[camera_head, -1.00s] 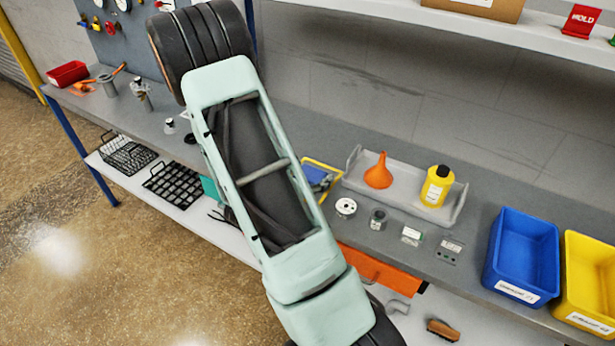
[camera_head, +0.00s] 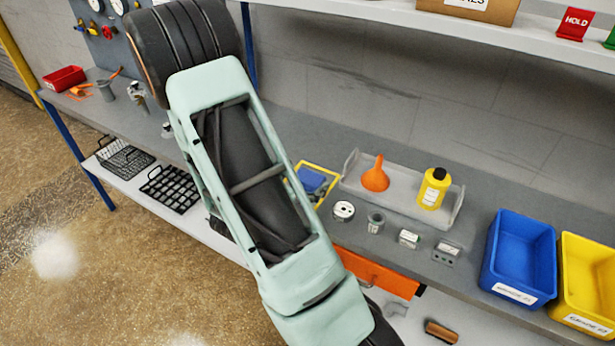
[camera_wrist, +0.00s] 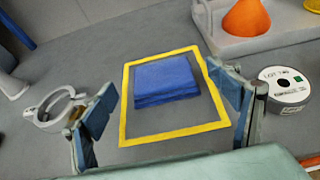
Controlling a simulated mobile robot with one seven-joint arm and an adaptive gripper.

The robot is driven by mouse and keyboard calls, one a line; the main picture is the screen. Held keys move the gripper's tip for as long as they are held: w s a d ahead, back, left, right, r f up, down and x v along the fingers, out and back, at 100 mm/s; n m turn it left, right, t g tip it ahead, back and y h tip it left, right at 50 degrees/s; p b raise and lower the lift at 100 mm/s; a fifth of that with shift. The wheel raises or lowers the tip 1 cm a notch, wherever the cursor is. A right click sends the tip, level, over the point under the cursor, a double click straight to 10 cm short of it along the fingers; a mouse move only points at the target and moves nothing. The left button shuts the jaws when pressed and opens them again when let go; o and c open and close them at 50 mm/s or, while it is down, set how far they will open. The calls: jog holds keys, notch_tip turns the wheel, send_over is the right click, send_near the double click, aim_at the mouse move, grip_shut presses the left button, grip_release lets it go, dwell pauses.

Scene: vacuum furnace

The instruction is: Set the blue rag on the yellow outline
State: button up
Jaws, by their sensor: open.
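The blue rag (camera_wrist: 166,80) is a folded square lying on the grey bench inside the yellow outline (camera_wrist: 172,137). In the wrist view it sits toward the far part of the outline, with bare bench between it and the near edge. In the head view the rag (camera_head: 312,179) and the outline (camera_head: 324,167) show partly, beside my arm. My gripper (camera_wrist: 168,105) is open, its blue-padded fingers apart on either side of the rag, holding nothing. The fingertips are hidden behind my arm in the head view.
A grey tray (camera_head: 412,207) with an orange funnel (camera_head: 375,176) and yellow bottle (camera_head: 432,190) stands right of the outline. A white roll (camera_wrist: 285,88) is near the right finger, a grey ring clamp (camera_wrist: 50,112) left of the left finger. Blue (camera_head: 521,262) and yellow bins stand far right.

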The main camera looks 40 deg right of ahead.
jog(key=v, duration=0.8)
jog(key=shift+s+a+r, duration=0.15)
jog(key=shift+a, duration=0.2)
